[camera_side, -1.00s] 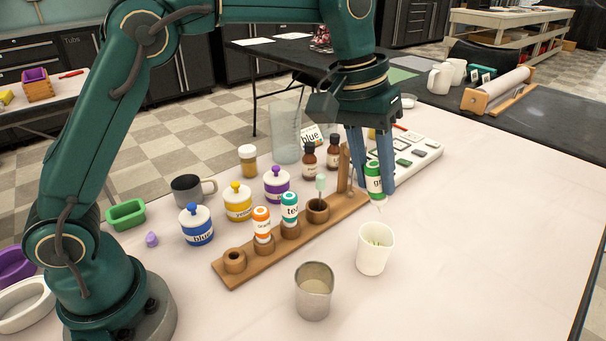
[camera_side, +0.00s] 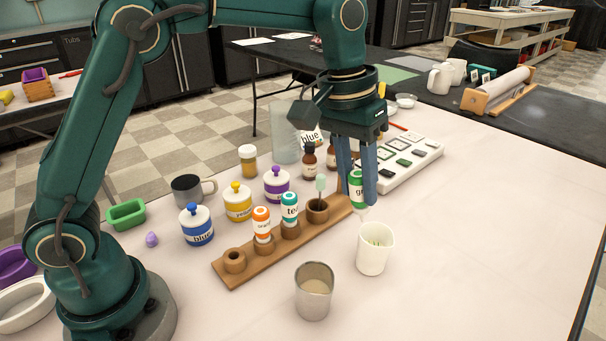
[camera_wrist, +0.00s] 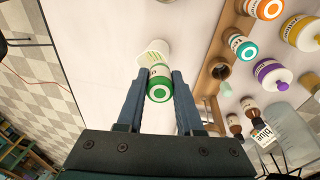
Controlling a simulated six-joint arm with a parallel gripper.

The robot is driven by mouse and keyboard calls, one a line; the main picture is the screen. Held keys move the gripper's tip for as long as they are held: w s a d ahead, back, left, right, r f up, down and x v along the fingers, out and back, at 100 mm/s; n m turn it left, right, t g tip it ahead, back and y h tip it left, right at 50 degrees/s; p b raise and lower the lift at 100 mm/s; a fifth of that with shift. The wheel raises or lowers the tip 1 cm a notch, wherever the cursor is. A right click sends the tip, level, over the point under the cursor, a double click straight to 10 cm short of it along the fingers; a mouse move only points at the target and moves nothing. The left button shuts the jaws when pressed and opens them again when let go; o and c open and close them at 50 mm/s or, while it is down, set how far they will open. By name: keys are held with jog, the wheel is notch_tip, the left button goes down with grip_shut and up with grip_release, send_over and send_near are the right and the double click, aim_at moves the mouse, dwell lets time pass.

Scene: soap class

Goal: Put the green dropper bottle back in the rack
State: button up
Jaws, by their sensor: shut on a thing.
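The green dropper bottle (camera_side: 356,188) is between the fingers of my gripper (camera_side: 357,196), which is shut on it. In the side view it hangs roughly upright with a pale tip below, by the right end of the wooden rack (camera_side: 238,277). In the wrist view the bottle (camera_wrist: 159,84) shows its green end with a white ring, between the fingertips (camera_wrist: 159,88). The rack (camera_wrist: 205,95) lies right of it there, apart from it. An orange bottle (camera_side: 261,222) and a teal bottle (camera_side: 290,208) stand in the rack. Its leftmost holder (camera_side: 234,259) is empty.
A white cup (camera_side: 374,252) stands close to the bottle, in front, and a metal cup (camera_side: 314,290) farther left. Blue, yellow and purple jars (camera_side: 276,186) and brown bottles stand behind. The front right table is clear.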

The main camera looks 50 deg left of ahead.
jog(key=s+a+f, duration=0.2)
jog(key=s+a, duration=0.4)
jog(key=s, duration=0.1)
jog(key=s+a+f+n+g+y, duration=0.1)
jog(key=s+a+f, duration=0.1)
jog(key=s+a, duration=0.4)
jog(key=shift+s+f+y, duration=0.25)
jog(key=shift+s+y, duration=0.05)
jog(key=shift+s, duration=0.8)
jog(key=shift+f, duration=2.3)
jog(key=o, duration=0.7)
jog(key=shift+c, duration=0.2)
